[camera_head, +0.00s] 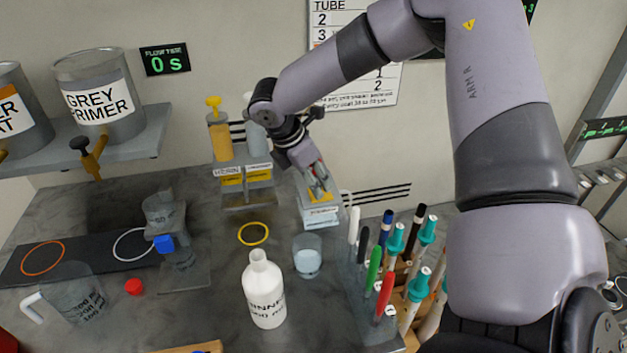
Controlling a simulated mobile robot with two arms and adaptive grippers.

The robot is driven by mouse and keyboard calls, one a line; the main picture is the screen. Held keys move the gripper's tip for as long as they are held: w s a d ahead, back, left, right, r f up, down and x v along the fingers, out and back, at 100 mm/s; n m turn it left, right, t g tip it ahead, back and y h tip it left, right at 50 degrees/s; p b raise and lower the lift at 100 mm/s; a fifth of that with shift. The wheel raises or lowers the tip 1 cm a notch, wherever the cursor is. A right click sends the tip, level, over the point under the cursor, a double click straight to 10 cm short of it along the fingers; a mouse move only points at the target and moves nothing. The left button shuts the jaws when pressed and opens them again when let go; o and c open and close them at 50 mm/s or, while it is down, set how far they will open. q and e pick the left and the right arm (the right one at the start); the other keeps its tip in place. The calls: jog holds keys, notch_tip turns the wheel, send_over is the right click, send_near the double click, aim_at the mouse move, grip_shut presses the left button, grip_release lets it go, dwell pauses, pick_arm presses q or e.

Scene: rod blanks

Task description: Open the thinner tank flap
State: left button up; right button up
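No thinner tank or flap can be picked out with certainty. A white bottle (264,292) with a label that seems to read thinner stands upright and uncapped at the front middle of the bench. My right gripper (320,188) points down at the back of the bench, just over a small pale box (319,216) with a printed label. Its fingers overlap the top of this box, so I cannot tell whether they touch it or how far they are open. My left gripper is not in view.
A grey primer tank (98,95) stands on the left shelf. A resin and hardener dispenser (247,196) is left of my gripper. A clear cup (307,258), a jug (75,298) and a red cap (134,287) stand on the bench (222,300). Pens and brushes crowd the right.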

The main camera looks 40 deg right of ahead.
jog(key=shift+d+f, duration=0.15)
jog(key=shift+f, duration=0.15)
jog(key=shift+c, duration=0.3)
grip_shut()
